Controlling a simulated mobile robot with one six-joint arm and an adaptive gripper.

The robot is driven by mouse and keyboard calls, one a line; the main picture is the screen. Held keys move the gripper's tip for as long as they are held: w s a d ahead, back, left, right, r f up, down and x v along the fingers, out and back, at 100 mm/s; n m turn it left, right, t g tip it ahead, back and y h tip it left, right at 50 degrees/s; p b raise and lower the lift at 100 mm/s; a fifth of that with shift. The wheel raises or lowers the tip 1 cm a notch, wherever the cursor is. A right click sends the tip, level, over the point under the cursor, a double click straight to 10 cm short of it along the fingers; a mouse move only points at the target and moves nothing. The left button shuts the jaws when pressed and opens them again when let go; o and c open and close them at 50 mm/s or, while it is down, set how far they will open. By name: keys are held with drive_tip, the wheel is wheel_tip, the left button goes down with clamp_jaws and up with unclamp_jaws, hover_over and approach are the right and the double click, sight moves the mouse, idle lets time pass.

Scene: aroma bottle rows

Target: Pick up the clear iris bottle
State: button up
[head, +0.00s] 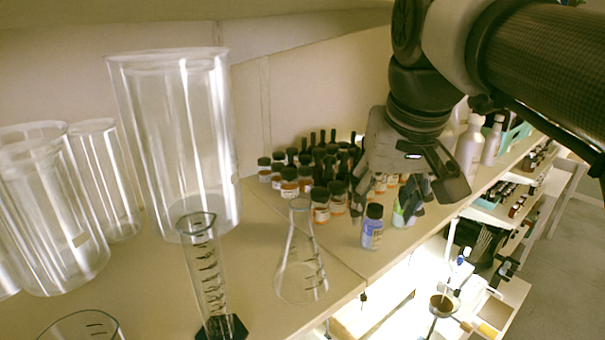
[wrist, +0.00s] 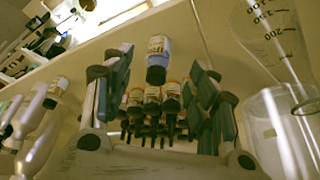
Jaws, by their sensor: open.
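A small bottle with a dark cap and a blue-violet label, which looks like the iris bottle (head: 372,228), stands upright near the front edge of the shelf. Its label text is too small to read. In the wrist view the bottle (wrist: 158,58) shows between the two fingers, its label pale and blue. My gripper (head: 390,205) is open and empty, just behind and above the bottle in the head view. In the wrist view its fingers (wrist: 158,95) stand apart on both sides of the bottle, with no contact visible.
Rows of brown, dark-capped bottles (head: 320,205) stand behind it. A green-labelled bottle (head: 403,214) is to the right, partly hidden by my gripper. A glass flask (head: 301,275), graduated cylinder (head: 208,275) and large glass jar (head: 180,150) stand left. White bottles (head: 468,150) stand farther right.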

sight(376, 220)
drive_tip(key=x, duration=0.8)
drive_tip(key=shift+w+f+p, duration=0.15)
drive_tip(key=shift+w+p, duration=0.15)
drive_tip(key=shift+w, duration=0.2)
drive_tip(key=shift+s, duration=0.1)
drive_tip(key=shift+c, duration=0.4)
drive_tip(key=c, duration=1.1)
